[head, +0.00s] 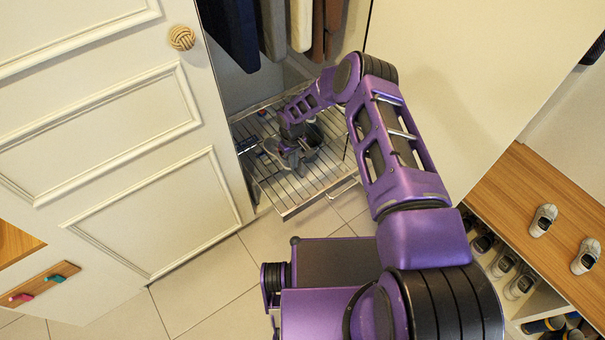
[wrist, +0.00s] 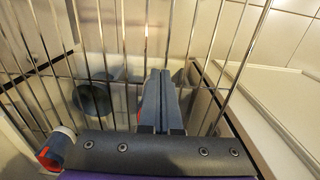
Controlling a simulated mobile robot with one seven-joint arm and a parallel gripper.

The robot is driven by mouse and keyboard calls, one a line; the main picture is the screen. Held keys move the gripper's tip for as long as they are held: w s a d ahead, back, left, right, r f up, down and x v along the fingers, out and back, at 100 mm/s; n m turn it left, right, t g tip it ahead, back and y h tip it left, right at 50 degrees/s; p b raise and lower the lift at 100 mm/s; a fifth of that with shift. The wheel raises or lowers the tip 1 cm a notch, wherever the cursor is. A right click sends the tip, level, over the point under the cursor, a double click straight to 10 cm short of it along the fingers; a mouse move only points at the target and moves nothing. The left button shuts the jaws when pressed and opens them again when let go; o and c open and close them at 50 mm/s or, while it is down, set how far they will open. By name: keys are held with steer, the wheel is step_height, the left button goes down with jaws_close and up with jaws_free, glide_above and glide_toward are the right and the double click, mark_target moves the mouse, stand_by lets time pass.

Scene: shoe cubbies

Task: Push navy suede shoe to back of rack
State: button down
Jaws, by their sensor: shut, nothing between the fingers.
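The wire rack (head: 290,211) is pulled out at the bottom of the open wardrobe. My gripper (head: 291,160) is low over it, at the end of my purple arm. In the wrist view my two grey-blue fingers (wrist: 161,76) are together with nothing between them, close to the rack's wires. A dark shoe-like shape (head: 313,137) shows on the rack beside my gripper, partly hidden by it. A small navy piece with a white edge and orange patch (wrist: 55,150) is at the lower left in the wrist view. I cannot tell whether it is the navy suede shoe, or whether my gripper touches the shoe.
Clothes (head: 275,25) hang above the rack. A white panelled door (head: 100,140) stands at the left and a plain door panel (head: 455,80) at the right. A wooden-topped shoe bench (head: 545,195) holding several shoes is at the right. Tiled floor (head: 205,285) lies in front.

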steer(key=shift+w+a, duration=0.65)
steer(key=shift+w, duration=0.3)
steer(key=shift+w+a, duration=0.65)
steer(key=shift+w, duration=0.25)
steer(key=shift+w+a, duration=0.65)
steer(key=shift+w, duration=0.3)
steer(key=shift+d, duration=0.1)
